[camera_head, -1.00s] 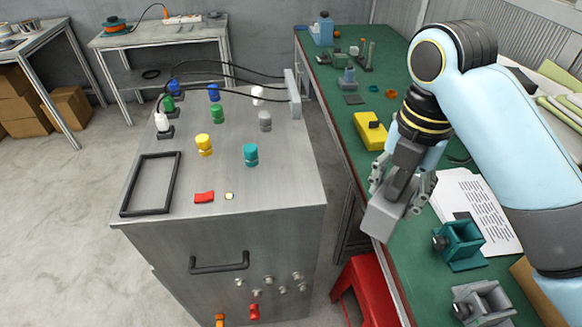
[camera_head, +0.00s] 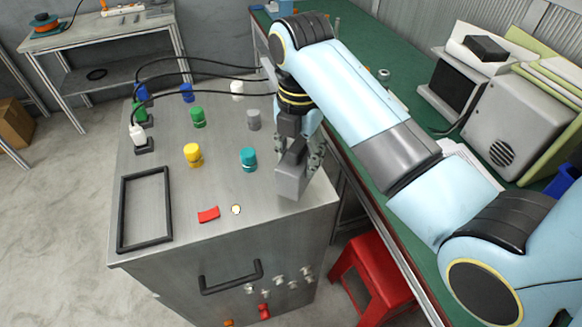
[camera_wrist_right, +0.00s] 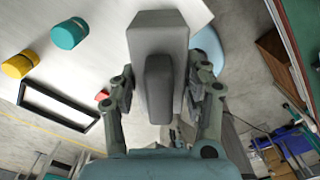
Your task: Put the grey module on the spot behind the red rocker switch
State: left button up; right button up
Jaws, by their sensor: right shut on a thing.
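The grey module (camera_head: 291,183) is a block held in my right gripper (camera_head: 302,158), above the right front part of the metal cabinet top. In the right wrist view the module (camera_wrist_right: 158,45) sits between both fingers of the gripper (camera_wrist_right: 160,95). The red rocker switch (camera_head: 208,214) lies near the cabinet's front edge, left of the module. A corner of it shows in the wrist view (camera_wrist_right: 102,95). Behind the switch is bare metal, then a yellow knob (camera_head: 193,155) and a teal knob (camera_head: 248,160). My left gripper is out of view.
A small round button (camera_head: 236,209) is right of the switch. A black rectangular frame (camera_head: 146,208) is at the left. Several knobs and cabled plugs stand farther back, including a grey knob (camera_head: 254,120). A red stool (camera_head: 372,278) and a green workbench (camera_head: 405,245) are right.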

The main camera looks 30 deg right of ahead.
aim_at(292, 167)
jog(key=shift+w+a+f, duration=0.25)
jog(key=shift+w+f, duration=0.45)
jog(key=shift+f, duration=0.25)
notch_tip(292, 167, down, 2)
jog(key=shift+f+p, duration=0.15)
jog(key=shift+p, duration=0.25)
jog(key=shift+f, duration=0.45)
jog(key=o, duration=1.1)
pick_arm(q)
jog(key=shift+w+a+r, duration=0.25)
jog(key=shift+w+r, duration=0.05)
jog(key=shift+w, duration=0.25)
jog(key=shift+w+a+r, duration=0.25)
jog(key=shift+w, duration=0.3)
pick_arm(e)
jog(key=o, duration=0.3)
jog(key=shift+o, duration=0.2)
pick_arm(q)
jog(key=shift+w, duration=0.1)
